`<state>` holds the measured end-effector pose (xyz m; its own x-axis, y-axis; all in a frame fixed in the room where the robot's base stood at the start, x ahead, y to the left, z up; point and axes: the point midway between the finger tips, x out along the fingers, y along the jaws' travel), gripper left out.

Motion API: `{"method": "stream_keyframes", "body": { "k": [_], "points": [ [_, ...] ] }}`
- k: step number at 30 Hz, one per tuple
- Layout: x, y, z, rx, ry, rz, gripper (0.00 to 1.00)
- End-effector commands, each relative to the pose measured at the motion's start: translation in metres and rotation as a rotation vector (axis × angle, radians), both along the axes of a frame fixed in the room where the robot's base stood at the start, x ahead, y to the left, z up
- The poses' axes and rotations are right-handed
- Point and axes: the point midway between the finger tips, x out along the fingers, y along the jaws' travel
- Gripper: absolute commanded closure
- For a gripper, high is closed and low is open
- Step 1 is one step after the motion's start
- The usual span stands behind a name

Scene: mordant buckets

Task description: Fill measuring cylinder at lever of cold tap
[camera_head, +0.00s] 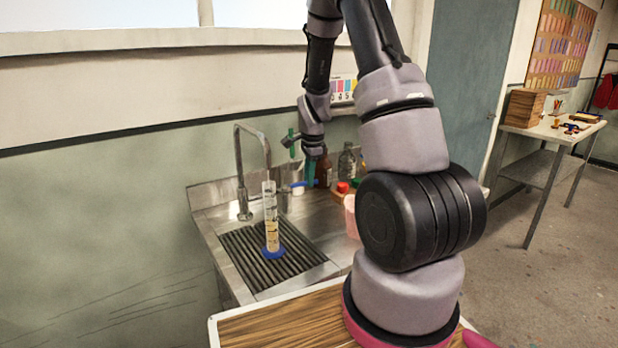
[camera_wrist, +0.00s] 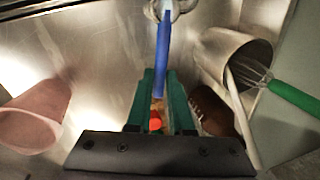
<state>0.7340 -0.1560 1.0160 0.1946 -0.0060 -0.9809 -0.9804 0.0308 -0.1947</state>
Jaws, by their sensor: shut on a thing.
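The measuring cylinder (camera_head: 270,215) stands upright on its blue base on the ribbed drain grate. Its mouth is just under the spout of the grey gooseneck tap (camera_head: 241,165). Its lower part looks amber; I cannot make out a water stream. The blue lever (camera_head: 298,184) is to the right of the cylinder, and it also shows in the wrist view (camera_wrist: 163,50). My gripper (camera_head: 311,178) reaches down at the lever. In the wrist view its green fingers (camera_wrist: 163,82) are closed on the lever, one on each side. The cylinder is not in the wrist view.
The dark drain grate (camera_head: 250,268) lies in the metal sink top. A pink cup (camera_wrist: 35,112) is left in the wrist view. A metal pot (camera_wrist: 232,55), a green-handled whisk (camera_wrist: 290,97) and a brown bottle (camera_wrist: 212,108) are at right. A wooden surface (camera_head: 270,325) is in front.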

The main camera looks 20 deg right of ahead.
Motion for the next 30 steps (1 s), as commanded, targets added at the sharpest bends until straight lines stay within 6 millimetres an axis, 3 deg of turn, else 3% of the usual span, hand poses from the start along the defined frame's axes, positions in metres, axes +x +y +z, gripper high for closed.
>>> {"method": "stream_keyframes", "body": {
  "k": [26,27,29,30],
  "points": [
    [0.0093,-0.0007,0.0006,0.0,-0.002,0.119,1.0],
    [0.0093,-0.0008,0.0006,0.0,-0.002,0.119,0.73],
    [0.0092,-0.0007,0.0006,0.0,-0.002,0.119,0.51],
    [0.0093,-0.0007,0.0005,0.0,-0.002,0.119,0.51]
  ]
}}
